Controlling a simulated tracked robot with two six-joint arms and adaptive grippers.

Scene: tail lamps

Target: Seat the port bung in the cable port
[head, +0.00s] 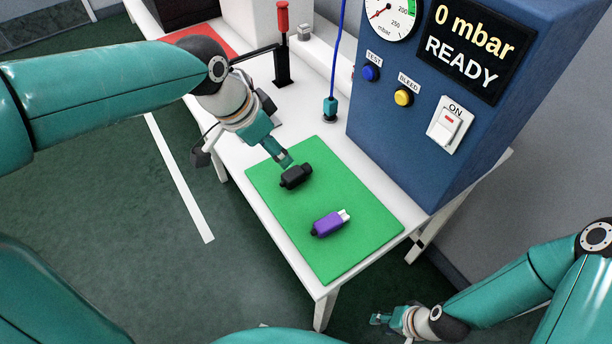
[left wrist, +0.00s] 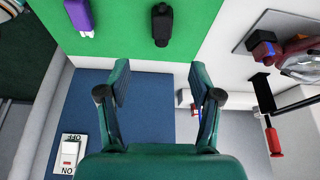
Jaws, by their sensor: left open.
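A black plug-like piece (head: 296,177) lies on the green mat and also shows near the top of the left wrist view (left wrist: 161,25). A purple piece (head: 328,224) with a white pronged end lies apart from it, also in the left wrist view (left wrist: 79,16). I cannot tell which is the port bung. My left gripper (head: 287,161) is open and empty by the black piece; its spread fingers show in the left wrist view (left wrist: 160,72). A lamp (left wrist: 302,62) is partly in view there; its cable port cannot be made out. My right gripper (head: 384,320) is low, off the table's near end.
The green mat (head: 365,240) has bare room around both pieces. A blue test cabinet (head: 425,150) reading "0 mbar READY" stands at the right. A red-handled clamp (head: 282,45) and a teal connector on a blue cable (head: 330,108) stand beyond the mat.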

